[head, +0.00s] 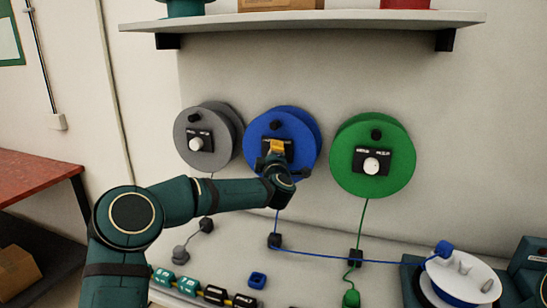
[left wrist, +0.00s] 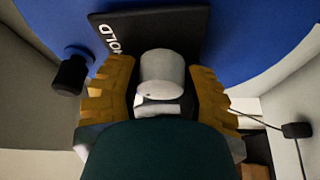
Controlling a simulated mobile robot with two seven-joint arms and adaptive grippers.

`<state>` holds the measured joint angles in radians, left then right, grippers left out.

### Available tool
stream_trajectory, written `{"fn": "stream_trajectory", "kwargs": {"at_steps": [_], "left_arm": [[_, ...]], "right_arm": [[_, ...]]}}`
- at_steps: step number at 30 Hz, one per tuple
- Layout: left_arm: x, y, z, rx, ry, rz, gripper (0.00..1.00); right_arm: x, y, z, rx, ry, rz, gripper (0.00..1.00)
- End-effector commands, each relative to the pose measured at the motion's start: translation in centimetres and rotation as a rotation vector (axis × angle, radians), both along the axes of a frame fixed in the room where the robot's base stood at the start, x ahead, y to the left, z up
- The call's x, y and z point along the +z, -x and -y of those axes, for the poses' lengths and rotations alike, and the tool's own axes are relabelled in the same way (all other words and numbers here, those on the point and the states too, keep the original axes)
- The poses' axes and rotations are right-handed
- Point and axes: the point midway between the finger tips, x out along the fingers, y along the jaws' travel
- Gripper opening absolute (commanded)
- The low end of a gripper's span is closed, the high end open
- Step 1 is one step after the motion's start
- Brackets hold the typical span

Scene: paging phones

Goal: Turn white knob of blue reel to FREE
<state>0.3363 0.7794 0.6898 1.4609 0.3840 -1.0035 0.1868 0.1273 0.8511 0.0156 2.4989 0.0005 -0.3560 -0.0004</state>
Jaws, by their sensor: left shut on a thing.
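The blue reel (head: 300,125) is mounted on the wall between a grey and a green reel. It has a black handle peg (head: 275,124) and a black label plate (head: 288,147). My left gripper (head: 276,147) reaches it from below and covers most of the plate. In the left wrist view the white knob (left wrist: 162,75) sits between the yellow fingers of my left gripper (left wrist: 162,90), which is shut on it. Letters reading "OLD" show on the plate (left wrist: 185,30); the FREE label is hidden. I cannot tell where the knob points. My right gripper is not in view.
The grey reel (head: 190,120) and green reel (head: 350,170) stand close on either side. A shelf (head: 330,20) hangs above. Below are small cord blocks, a blue ring (head: 257,280) and a white dish (head: 440,276). A blue cord (head: 340,258) runs to the right.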

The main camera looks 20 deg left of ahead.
Motion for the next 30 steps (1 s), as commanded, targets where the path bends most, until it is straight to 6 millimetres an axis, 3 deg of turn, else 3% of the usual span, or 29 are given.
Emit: {"fn": "stream_trajectory", "kwargs": {"at_steps": [12, 30], "left_arm": [[0.28, -0.01, -0.04, -0.001, 0.232, -0.001, 0.05], [0.26, -0.01, -0.09, 0.000, 0.282, -0.003, 0.05]], "right_arm": [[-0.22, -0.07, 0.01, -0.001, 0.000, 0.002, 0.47], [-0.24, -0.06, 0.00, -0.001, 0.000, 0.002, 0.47]]}}
